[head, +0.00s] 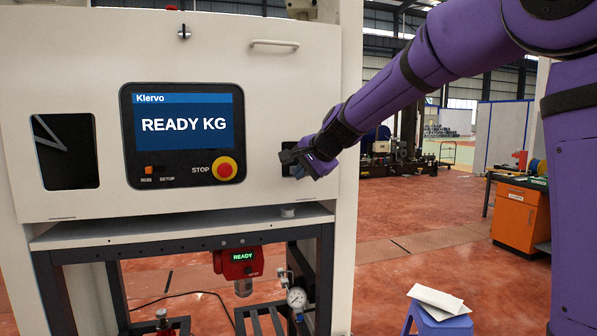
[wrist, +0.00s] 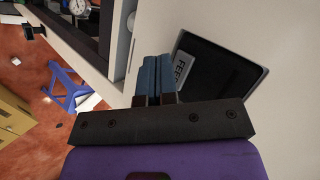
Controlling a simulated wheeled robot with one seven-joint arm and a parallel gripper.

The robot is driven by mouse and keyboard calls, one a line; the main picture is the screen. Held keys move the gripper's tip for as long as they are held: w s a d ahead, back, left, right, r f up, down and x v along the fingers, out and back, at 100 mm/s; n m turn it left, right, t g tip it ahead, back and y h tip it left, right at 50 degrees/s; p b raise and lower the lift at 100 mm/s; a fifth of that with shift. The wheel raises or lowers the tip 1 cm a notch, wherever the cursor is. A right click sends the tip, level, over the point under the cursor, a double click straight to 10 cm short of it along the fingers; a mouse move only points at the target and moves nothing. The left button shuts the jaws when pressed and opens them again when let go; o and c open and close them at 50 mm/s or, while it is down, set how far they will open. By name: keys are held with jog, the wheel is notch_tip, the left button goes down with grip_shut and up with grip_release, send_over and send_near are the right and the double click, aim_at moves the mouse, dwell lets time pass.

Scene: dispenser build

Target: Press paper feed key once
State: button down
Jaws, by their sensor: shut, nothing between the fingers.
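The paper feed key shows in the wrist view as a pale label reading "FEED" (wrist: 188,73), set in a dark recessed panel (wrist: 228,82) on the machine's white front. In the wrist view my gripper (wrist: 147,62) is shut and empty, its blue-grey fingertips just left of the label and over the white surface. I cannot tell whether the fingertips touch that surface. In the head view my gripper (head: 291,157) is at the right part of the machine front (head: 262,110), covering most of the dark panel.
A display (head: 182,122) reads "READY KG", with a red STOP button (head: 225,168) below it, left of my gripper. A handle (head: 274,43) is above. Below are a ledge (head: 180,231), a red unit (head: 238,262) and a gauge (head: 297,297). A blue stool (head: 437,318) stands at lower right.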

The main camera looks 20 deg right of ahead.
dwell(0.4)
jog(key=shift+w, duration=0.45)
jog(key=shift+w, duration=0.4)
dwell(0.7)
jog(key=shift+s, duration=0.85)
jog(key=shift+s, duration=2.5)
